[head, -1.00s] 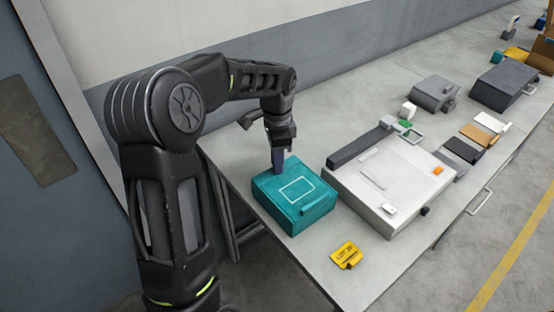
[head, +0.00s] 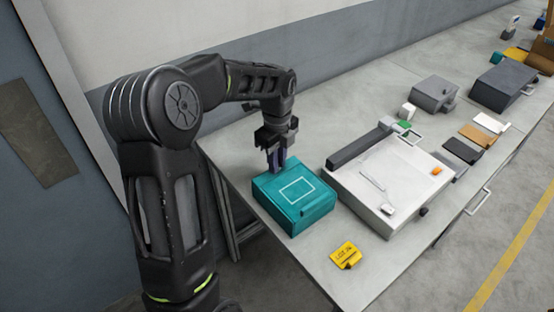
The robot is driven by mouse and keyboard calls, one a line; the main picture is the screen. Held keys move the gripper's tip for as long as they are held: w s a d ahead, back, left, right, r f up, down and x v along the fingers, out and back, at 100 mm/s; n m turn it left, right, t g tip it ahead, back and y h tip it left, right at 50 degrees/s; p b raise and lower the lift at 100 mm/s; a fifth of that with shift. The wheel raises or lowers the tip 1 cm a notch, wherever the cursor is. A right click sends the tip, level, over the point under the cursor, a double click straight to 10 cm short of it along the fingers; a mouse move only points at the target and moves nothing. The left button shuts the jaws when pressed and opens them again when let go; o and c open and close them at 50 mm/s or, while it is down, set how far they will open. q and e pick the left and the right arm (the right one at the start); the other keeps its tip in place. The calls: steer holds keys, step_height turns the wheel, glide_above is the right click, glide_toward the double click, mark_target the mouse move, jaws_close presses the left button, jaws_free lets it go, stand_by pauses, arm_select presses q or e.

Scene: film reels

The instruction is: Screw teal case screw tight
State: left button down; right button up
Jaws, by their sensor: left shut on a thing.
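The teal case (head: 294,196) sits closed on the near left end of the table, with a white rectangle outline on its lid and a small latch on its front. My left gripper (head: 277,167) points straight down at the back left part of the lid. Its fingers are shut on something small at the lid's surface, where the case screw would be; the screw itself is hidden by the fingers. My right gripper is not in view.
A yellow tag (head: 346,255) lies in front of the case. A white flat device (head: 400,180) with a dark bar stands close to its right. Grey boxes (head: 434,92) and small cards (head: 478,137) lie farther right. The table edge (head: 300,262) runs close by the case.

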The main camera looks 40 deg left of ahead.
arm_select(q)
steer(key=m+p, duration=0.1)
steer(key=m, duration=0.4)
stand_by(0.4)
steer(key=c, duration=1.3)
jaws_free()
step_height(320, 180, up, 8)
steer(key=shift+f+b, duration=0.1)
steer(key=shift+b, duration=0.5)
